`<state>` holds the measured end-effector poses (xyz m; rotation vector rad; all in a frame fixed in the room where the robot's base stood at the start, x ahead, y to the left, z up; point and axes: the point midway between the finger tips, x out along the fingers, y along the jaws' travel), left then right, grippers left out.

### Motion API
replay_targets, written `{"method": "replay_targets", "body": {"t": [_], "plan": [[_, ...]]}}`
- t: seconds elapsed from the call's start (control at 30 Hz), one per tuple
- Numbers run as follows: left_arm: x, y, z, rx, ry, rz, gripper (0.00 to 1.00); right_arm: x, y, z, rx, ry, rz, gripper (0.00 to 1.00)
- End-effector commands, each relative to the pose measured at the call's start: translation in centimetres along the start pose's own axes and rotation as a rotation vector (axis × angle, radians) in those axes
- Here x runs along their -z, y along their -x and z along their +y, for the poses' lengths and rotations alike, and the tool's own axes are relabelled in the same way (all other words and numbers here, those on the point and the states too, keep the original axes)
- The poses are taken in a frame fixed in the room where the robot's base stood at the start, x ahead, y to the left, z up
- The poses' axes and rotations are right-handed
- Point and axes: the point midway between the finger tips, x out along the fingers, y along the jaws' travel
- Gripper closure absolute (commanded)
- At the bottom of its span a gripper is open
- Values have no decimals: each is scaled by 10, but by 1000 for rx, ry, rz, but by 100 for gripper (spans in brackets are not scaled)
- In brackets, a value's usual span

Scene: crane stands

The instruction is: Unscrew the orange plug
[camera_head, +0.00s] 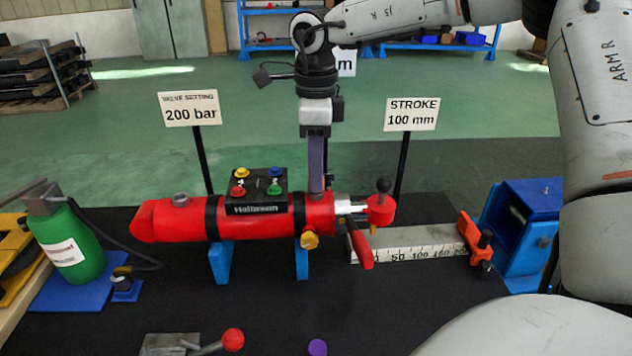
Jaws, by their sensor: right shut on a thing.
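A red hydraulic cylinder (160,221) lies across blue supports (221,262), with a bare grey port (181,199) on top at its left. My right gripper (316,188) points straight down onto the top of the cylinder near its right end. It is shut on a small part there, most likely the orange plug, which the fingers hide. A golden-yellow knob (310,240) sticks out low on the cylinder's front, just below the gripper.
A black block with coloured knobs (257,207) sits on the cylinder. Signs (189,108) (411,114) stand behind. A red-handled clamp (362,246), a ruler block (420,250), a green bottle (72,245) and a blue stand (532,200) surround it. A purple cap (318,347) lies in front.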

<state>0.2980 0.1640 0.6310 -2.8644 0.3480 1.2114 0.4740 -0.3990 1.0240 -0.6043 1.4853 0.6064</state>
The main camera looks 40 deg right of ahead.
Motion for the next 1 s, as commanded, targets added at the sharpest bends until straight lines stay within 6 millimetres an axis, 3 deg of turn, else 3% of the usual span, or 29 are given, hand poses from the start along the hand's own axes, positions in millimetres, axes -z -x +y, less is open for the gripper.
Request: {"method": "replay_targets", "body": {"t": [0.13,0.4,0.43,0.57,1.0], "plan": [[3,3,0,0,0,0,69,-2,4,-2,8,152,-5,100],[3,3,0,0,0,1,69,-2,3,-2,9,181,-5,100],[3,3,0,0,0,1,69,-2,3,-2,9,181,-5,73],[3,2,0,0,0,1,69,-1,2,-1,6,180,-3,54],[3,2,0,0,0,1,69,0,0,0,1,179,0,61]]}}
